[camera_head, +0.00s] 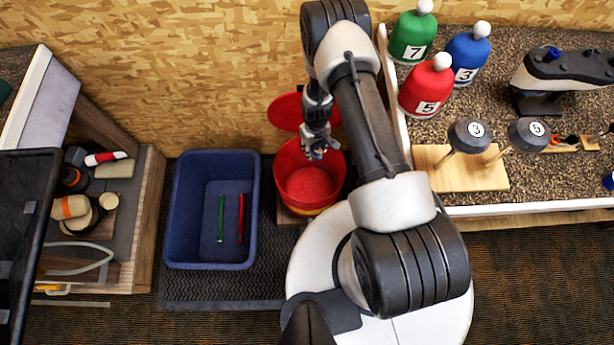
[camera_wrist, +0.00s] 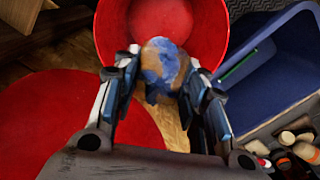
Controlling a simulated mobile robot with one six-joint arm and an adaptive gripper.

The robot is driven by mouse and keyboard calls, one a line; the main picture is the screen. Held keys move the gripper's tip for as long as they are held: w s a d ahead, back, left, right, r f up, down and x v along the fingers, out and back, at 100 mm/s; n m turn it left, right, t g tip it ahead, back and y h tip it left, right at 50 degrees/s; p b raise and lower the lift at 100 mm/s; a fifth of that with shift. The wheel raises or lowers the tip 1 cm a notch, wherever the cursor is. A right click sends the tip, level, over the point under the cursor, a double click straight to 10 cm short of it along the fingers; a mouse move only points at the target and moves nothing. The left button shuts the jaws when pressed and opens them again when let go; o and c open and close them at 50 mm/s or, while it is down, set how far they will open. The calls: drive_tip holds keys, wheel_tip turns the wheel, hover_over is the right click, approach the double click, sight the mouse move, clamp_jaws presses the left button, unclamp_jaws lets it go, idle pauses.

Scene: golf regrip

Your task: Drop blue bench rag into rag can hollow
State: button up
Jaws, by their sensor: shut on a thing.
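My gripper (camera_head: 318,152) hangs at the upper edge of the red rag can (camera_head: 282,178), whose round hollow is open. In the wrist view my gripper (camera_wrist: 166,82) is shut on the crumpled blue bench rag (camera_wrist: 160,62), which has brownish stains. The rag overlaps the near rim of the rag can (camera_wrist: 112,35) in that view. Its exact height over the rim I cannot tell. In the head view only a small blue patch of the rag (camera_head: 318,153) shows between the fingers. The floor of the can shows plain red.
A red round lid (camera_head: 285,110) stands behind the can. A blue bin (camera_head: 190,250) with a green and a red stick is left of it. A bench with headcovers (camera_head: 412,40) and club heads (camera_head: 470,134) is at right. A cluttered shelf (camera_head: 150,200) is at left.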

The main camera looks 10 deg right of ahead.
drive_tip(key=shift+n, duration=0.5)
wheel_tip(320, 180, down, 6)
drive_tip(key=shift+s+r, duration=0.1)
wheel_tip(320, 180, down, 6)
drive_tip(key=b, duration=0.4)
drive_tip(key=o, duration=1.1)
drive_tip(key=shift+c, duration=0.2)
wheel_tip(320, 180, up, 12)
drive_tip(key=shift+r, duration=0.1)
